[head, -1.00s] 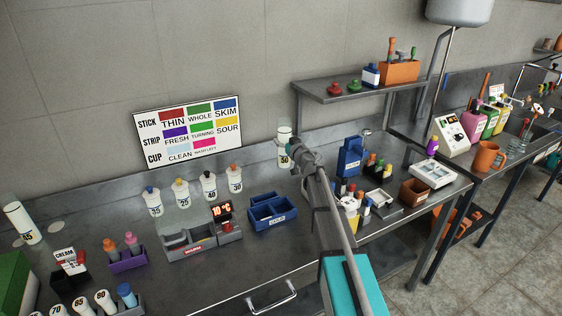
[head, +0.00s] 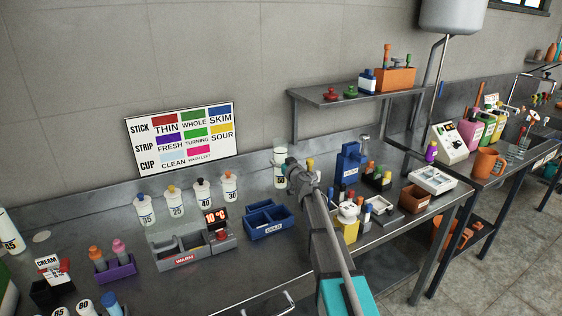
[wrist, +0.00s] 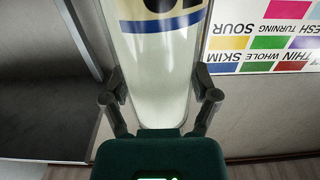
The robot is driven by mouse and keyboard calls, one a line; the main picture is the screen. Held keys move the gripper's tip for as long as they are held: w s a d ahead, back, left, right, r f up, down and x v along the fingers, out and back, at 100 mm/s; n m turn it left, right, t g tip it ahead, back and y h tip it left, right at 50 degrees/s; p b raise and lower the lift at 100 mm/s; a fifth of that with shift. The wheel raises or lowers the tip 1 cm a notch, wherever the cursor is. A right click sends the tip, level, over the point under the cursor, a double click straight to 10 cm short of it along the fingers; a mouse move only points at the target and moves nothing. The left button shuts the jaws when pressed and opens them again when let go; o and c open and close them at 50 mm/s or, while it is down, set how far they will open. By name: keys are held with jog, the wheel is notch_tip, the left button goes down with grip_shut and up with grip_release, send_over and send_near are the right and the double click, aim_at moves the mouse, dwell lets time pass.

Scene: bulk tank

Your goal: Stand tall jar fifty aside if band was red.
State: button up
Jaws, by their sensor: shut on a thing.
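My gripper (head: 288,172) is shut on a tall white jar (head: 279,168) near the back of the steel bench. The jar looks upright in the head view; its dark number is small, seemingly 50. I cannot tell whether its base touches the bench. In the wrist view the jar (wrist: 160,75) sits between the fingers, with a tan label, a dark digit partly cut off and a blue stripe. No red band shows on the visible part. A wall chart (head: 182,137) has STICK, STRIP and CUP rows; red is THIN, green WHOLE, blue SKIM.
Several numbered jars, one marked 25 (head: 175,203), stand left of the held jar. A grey WARM tray (head: 180,262) and blue COLD tray (head: 270,230) lie in front. A blue block-shaped holder (head: 347,168) and coloured sticks stand to the right. A shelf (head: 345,99) hangs above.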

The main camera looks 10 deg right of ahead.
jog(key=shift+f, duration=0.15)
dwell(0.3)
jog(key=shift+f+b, duration=1.75)
jog(key=shift+b, duration=0.15)
jog(key=shift+f, duration=0.1)
jog(key=o, duration=1.2)
jog(key=shift+r, duration=0.2)
jog(key=shift+v, duration=3.8)
